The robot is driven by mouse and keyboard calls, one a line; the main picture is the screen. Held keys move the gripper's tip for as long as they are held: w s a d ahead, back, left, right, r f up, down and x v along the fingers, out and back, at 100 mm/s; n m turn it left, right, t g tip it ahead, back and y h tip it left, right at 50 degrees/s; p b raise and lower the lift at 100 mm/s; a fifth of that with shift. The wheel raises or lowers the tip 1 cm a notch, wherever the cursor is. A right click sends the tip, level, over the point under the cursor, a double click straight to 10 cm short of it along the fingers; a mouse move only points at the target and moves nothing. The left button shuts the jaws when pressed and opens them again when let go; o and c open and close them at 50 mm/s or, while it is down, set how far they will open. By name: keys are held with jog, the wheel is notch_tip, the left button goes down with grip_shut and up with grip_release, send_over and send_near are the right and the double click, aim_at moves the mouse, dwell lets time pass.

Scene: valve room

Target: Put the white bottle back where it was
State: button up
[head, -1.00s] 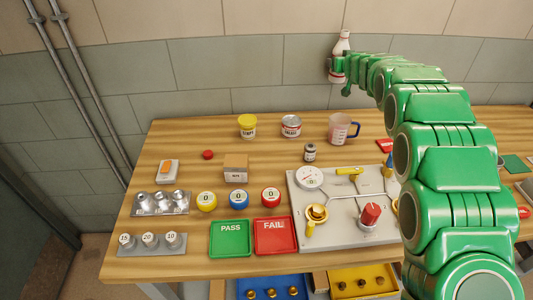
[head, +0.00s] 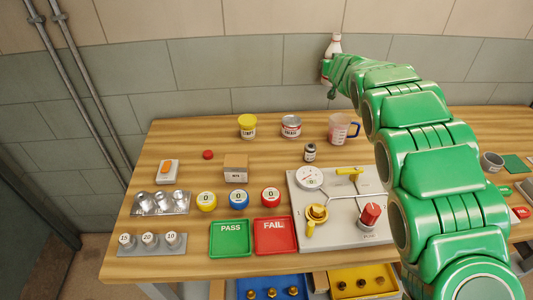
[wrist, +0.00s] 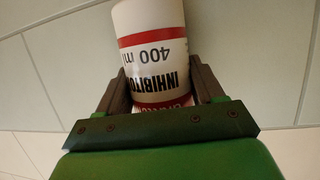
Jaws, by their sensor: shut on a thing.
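The white bottle (head: 334,45) is held up in the air against the wall, above the back of the workbench. In the wrist view the bottle (wrist: 150,35) shows a red band and black letters reading "INHIBITO..." and "400 ml". My gripper (wrist: 165,92) has a dark finger on each side of the bottle and is shut on it. In the head view my gripper (head: 330,72) is small and partly covers the bottle's lower part. The wrist view shows only wall tiles behind the bottle.
A valve panel (head: 340,220) stands in front. Bare wood shows at the back left.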

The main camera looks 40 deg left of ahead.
jog(key=shift+s+a+f+h, duration=0.2)
jog(key=shift+s+f+h, duration=0.05)
jog(key=shift+s+h, duration=0.1)
jog(key=shift+s+m, duration=0.15)
jog(key=shift+m, duration=0.15)
jog(key=s+f+m+t+h, duration=0.15)
jog(key=s+m+h, duration=0.3)
jog(key=s, duration=0.55)
jog(key=s+f+m+t+h, duration=0.1)
jog(key=s+f+m+h, duration=0.3)
jog(key=s, duration=0.6)
jog(key=s+d+r+m+g+h, duration=0.1)
jog(key=s+d+r+m+h, duration=0.2)
jog(key=s, duration=0.7)
jog(key=s+d+r+m+g+h, duration=0.1)
jog(key=s+d+m+h, duration=0.3)
jog(key=s, duration=0.6)
jog(key=shift+n+h, duration=0.3)
jog(key=shift+n, duration=0.35)
jog(key=shift+w+a+f, duration=1.5)
jog(key=shift+a+f, duration=0.25)
jog(key=shift+f, duration=0.4)
jog(key=shift+w+a+f, duration=1.5)
jog(key=shift+a+f, duration=0.25)
jog(key=shift+f, duration=0.35)
jog(key=shift+w+a+f, duration=1.5)
jog(key=shift+a+f, duration=0.25)
jog(key=shift+f, duration=0.4)
jog(key=shift+f, duration=0.15)
